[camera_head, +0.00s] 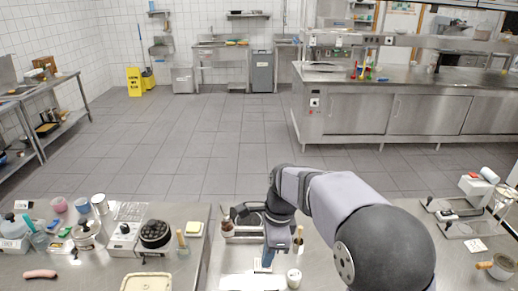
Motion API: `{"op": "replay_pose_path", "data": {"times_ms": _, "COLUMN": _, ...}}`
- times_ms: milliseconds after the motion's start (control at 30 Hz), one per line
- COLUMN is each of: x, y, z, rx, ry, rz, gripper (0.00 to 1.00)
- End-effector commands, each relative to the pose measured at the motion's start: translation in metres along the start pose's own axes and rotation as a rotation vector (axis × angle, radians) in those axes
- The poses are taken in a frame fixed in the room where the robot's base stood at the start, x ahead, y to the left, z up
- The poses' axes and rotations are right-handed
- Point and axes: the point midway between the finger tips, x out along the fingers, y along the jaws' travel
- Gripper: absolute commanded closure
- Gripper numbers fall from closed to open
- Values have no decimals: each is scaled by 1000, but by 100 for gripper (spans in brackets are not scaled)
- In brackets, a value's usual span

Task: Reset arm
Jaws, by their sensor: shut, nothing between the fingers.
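My arm reaches in from the lower right over the steel counter (225,265). My gripper (238,212) is the dark end pointing left near the middle of the counter; it is small in this view and looks shut and empty. A small brown bottle (227,229) stands just below and left of it; I cannot tell whether they touch. A bluish wrist part hangs down beside a white jar (294,278). My arm hides part of the counter behind it.
At right are a white device (476,187) and a small pan (502,266).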

Motion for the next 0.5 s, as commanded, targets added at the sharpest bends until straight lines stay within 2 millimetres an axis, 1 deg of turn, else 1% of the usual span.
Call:
{"op": "replay_pose_path", "data": {"times_ms": 167, "x": 0, "y": -5, "z": 0, "rx": -234, "ry": 2, "rz": -18, "gripper": 100}}
{"op": "replay_pose_path", "data": {"times_ms": 267, "x": 0, "y": -12, "z": -1, "rx": -441, "ry": 13, "rz": -45, "gripper": 100}}
{"op": "replay_pose_path", "data": {"times_ms": 300, "x": 2, "y": -13, "z": -2, "rx": -534, "ry": 21, "rz": -52, "gripper": 100}}
{"op": "replay_pose_path", "data": {"times_ms": 400, "x": 13, "y": -7, "z": -9, "rx": -774, "ry": 42, "rz": -41, "gripper": 100}}
{"op": "replay_pose_path", "data": {"times_ms": 467, "x": 24, "y": 2, "z": -14, "rx": -917, "ry": 52, "rz": -20, "gripper": 100}}
{"op": "replay_pose_path", "data": {"times_ms": 500, "x": 32, "y": 10, "z": -18, "rx": -1013, "ry": 55, "rz": 0, "gripper": 100}}
